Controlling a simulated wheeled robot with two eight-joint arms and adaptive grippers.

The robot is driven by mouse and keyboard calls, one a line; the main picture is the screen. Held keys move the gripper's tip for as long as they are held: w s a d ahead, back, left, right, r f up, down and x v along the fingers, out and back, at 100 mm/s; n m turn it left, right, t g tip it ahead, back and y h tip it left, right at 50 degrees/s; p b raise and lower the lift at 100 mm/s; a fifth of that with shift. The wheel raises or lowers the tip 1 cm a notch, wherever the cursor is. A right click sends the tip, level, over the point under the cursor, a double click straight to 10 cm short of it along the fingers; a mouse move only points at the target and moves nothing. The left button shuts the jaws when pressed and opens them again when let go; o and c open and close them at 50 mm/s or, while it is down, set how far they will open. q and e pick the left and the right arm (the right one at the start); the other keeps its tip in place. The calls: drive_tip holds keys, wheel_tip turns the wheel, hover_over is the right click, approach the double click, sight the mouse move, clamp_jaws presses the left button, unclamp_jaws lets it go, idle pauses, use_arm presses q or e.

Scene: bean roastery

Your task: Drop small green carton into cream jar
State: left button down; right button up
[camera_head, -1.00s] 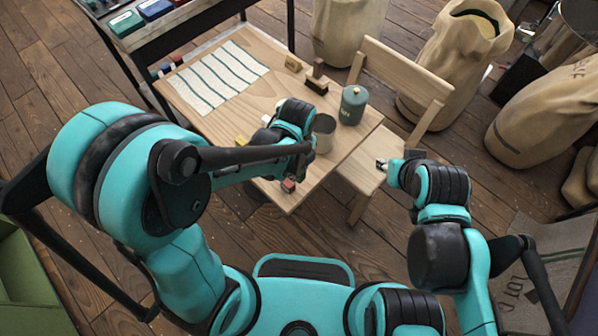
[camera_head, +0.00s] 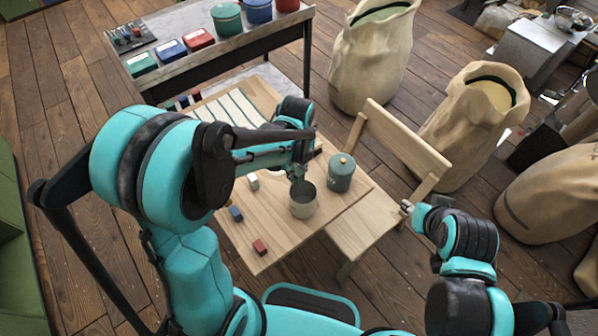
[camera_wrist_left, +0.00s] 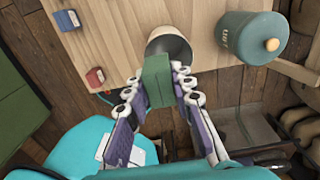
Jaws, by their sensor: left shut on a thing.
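The small green carton (camera_wrist_left: 157,78) is between the fingers of my left gripper (camera_wrist_left: 160,95), which is shut on it. The cream jar (camera_head: 303,207) stands upright and open on the wooden table, and my left gripper (camera_head: 299,180) is at its rim in the head view. In the left wrist view the carton overlaps the lower part of the jar (camera_wrist_left: 168,42); I cannot tell whether it is inside the mouth. My right gripper (camera_head: 407,208) is near the chair seat, too small to read.
A lidded teal canister (camera_head: 341,175) stands right of the jar. A red carton (camera_head: 260,248), a blue carton (camera_head: 236,214) and a pale block (camera_head: 253,182) lie on the table (camera_head: 285,237). A wooden chair (camera_head: 402,147) adjoins its right side.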

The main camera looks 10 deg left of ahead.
sight(298, 179)
use_arm(q)
wheel_tip(298, 179, down, 4)
drive_tip(key=shift+f+b, duration=0.1)
drive_tip(key=shift+b, duration=1.15)
drive_tip(key=c, duration=1.2)
unclamp_jaws()
wheel_tip(298, 179, up, 12)
drive_tip(key=shift+r, duration=0.1)
